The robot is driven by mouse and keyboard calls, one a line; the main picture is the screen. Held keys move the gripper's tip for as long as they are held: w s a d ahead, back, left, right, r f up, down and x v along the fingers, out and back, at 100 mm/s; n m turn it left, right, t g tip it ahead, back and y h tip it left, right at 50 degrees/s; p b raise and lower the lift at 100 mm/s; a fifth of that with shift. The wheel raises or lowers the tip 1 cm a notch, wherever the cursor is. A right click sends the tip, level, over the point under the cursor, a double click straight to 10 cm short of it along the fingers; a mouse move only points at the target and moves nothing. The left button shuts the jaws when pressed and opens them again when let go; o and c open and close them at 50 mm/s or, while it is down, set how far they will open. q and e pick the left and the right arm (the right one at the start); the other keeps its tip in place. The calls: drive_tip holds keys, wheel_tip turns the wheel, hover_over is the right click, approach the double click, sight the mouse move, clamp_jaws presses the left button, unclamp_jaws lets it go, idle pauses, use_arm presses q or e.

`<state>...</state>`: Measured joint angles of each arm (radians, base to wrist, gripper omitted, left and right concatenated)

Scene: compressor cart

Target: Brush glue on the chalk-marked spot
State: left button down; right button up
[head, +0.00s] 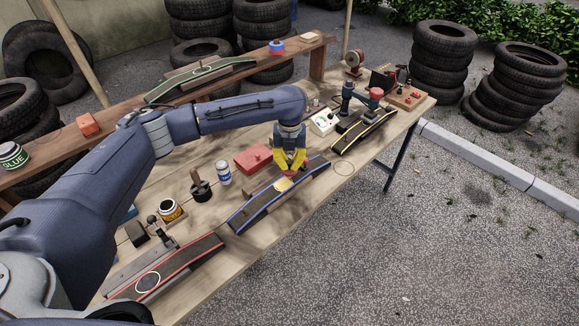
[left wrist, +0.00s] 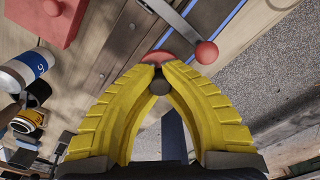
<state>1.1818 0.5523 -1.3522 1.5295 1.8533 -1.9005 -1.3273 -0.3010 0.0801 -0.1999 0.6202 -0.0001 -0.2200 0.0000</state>
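A white chalk oval (head: 148,281) marks the red-edged strip (head: 190,254) at the front left of the table. An open jar with a yellow label (head: 170,210) stands behind it, and a can lettered GLUE (head: 12,155) is at the far left. A wooden handle sticks up from a dark pot (head: 201,190), perhaps a brush. My left gripper (head: 289,168) is over the blue-edged strip (head: 262,203), away from the oval. In the left wrist view, its yellow fingers close around a dark round-ended piece (left wrist: 159,82) with a red disc (left wrist: 157,57) beyond. My right gripper is out of view.
A red box (head: 253,158) and a blue-white can (head: 223,173) stand near my left gripper. A red ball-ended lever (left wrist: 206,52) lies beside the fingertips. Yellow-edged (head: 362,131) and green-edged strips (head: 200,75) are farther back. Bare wood shows between items.

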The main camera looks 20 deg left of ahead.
use_arm(q)
drive_tip(key=shift+r, duration=4)
drive_tip(key=shift+a, duration=0.1)
